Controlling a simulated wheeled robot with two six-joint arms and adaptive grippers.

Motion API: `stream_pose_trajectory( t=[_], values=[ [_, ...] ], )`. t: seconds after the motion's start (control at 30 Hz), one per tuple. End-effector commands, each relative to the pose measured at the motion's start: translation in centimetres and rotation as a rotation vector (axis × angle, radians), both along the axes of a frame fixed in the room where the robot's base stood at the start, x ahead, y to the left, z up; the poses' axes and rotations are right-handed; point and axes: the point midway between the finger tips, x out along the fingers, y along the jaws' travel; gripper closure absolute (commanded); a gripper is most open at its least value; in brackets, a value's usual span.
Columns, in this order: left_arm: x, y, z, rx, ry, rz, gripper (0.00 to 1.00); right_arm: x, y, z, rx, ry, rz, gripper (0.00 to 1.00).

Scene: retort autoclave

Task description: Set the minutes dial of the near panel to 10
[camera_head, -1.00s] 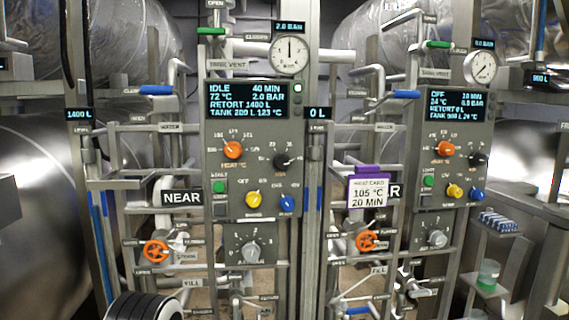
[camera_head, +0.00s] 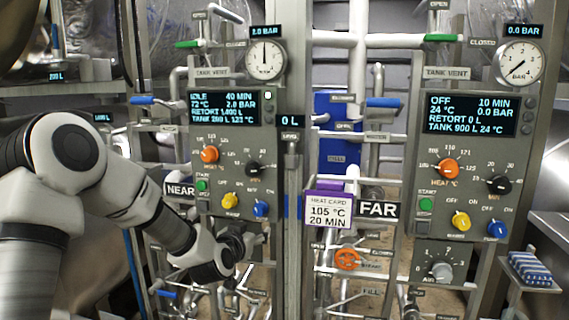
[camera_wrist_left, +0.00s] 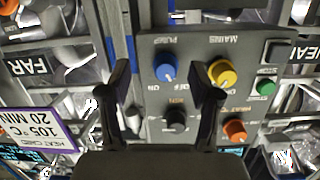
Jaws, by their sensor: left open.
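The black minutes dial (camera_head: 255,169) sits right of the orange heat dial (camera_head: 209,155). My left gripper (camera_head: 240,238) is just below the panel's lower edge. In the left wrist view the panel is upside down, and the black dial (camera_wrist_left: 176,120) shows between the open, empty fingers (camera_wrist_left: 168,80), apart from them. My right gripper is not in view.
A yellow knob (camera_head: 230,201) and a blue knob (camera_head: 261,209) sit below the minutes dial. A purple-topped heat card (camera_head: 329,209) reads 105 °C, 20 MIN. The far panel (camera_head: 470,150) stands at right. Pipes and a post (camera_head: 291,200) crowd the space beside the near panel.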

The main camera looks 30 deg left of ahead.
Motion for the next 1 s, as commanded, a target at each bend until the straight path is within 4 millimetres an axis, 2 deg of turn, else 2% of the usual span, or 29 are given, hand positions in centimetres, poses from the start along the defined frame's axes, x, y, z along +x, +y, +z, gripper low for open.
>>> stream_pose_trajectory(
  t=[0.03, 0.1, 0.2, 0.27, 0.43, 0.7, 0.83, 1.0],
  values=[
    [-0.1, 0.8, 4.2, -0.018, -0.062, 0.013, 0.37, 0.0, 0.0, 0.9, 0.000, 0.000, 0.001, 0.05],
    [-0.4, 1.5, 8.3, -0.037, -0.128, 0.024, 0.37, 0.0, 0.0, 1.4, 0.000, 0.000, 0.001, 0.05],
    [-1.1, 2.0, 12.2, -0.053, -0.191, 0.030, 0.37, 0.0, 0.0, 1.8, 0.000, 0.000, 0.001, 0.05],
    [-1.2, 2.0, 13.4, -0.054, -0.211, 0.030, 0.37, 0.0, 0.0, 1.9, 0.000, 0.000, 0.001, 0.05],
    [0.2, 2.4, 14.1, -0.052, -0.215, 0.029, 0.37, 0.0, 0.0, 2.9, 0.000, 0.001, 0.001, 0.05],
    [5.1, 3.5, 14.1, -0.050, -0.215, 0.029, 0.37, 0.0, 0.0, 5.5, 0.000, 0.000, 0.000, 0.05],
    [6.2, 3.8, 13.8, -0.052, -0.216, 0.028, 0.37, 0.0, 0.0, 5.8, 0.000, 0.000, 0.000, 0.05],
    [6.3, 3.8, 13.6, -0.053, -0.216, 0.028, 0.37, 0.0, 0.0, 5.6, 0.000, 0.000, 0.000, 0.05]
  ],
)
